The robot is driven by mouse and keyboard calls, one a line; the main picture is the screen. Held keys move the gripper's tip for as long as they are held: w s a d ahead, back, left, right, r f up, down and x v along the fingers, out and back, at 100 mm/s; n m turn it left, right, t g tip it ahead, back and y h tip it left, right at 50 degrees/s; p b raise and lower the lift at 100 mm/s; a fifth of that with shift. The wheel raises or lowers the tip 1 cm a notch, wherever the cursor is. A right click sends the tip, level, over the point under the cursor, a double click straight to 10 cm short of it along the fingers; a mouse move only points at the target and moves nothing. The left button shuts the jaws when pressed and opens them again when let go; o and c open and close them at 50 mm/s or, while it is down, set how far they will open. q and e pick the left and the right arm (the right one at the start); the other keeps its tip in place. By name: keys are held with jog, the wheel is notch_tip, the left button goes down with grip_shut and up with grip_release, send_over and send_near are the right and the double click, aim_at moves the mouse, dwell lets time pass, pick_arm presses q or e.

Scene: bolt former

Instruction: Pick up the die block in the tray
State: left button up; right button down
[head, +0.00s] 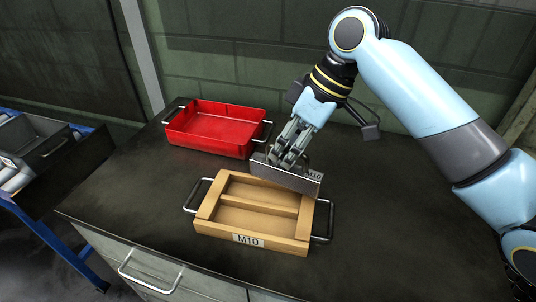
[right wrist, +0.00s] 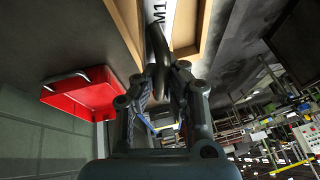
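The die block (head: 296,182) is a grey metal bar marked M10. It is tilted in the head view, over the back right edge of the wooden tray (head: 218,240). The block's underside is hidden, and so is the exact gap to the tray. My left gripper is not in view.
A red bin (head: 206,147) with metal handles stands behind and left of the tray. Both are on a dark cabinet top (head: 130,190). A blue cart (head: 40,225) with grey bins stands at the left. The cabinet top to the right is clear.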

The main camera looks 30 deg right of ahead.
aim_at(322, 176)
jog(key=s+d+r, duration=0.2)
jog(key=s, duration=0.1)
jog(key=s+d+r, duration=0.1)
jog(key=s+r, duration=0.1)
jog(key=shift+d, duration=0.3)
jog(key=shift+s+d+r, duration=0.15)
jog(key=shift+s, duration=0.3)
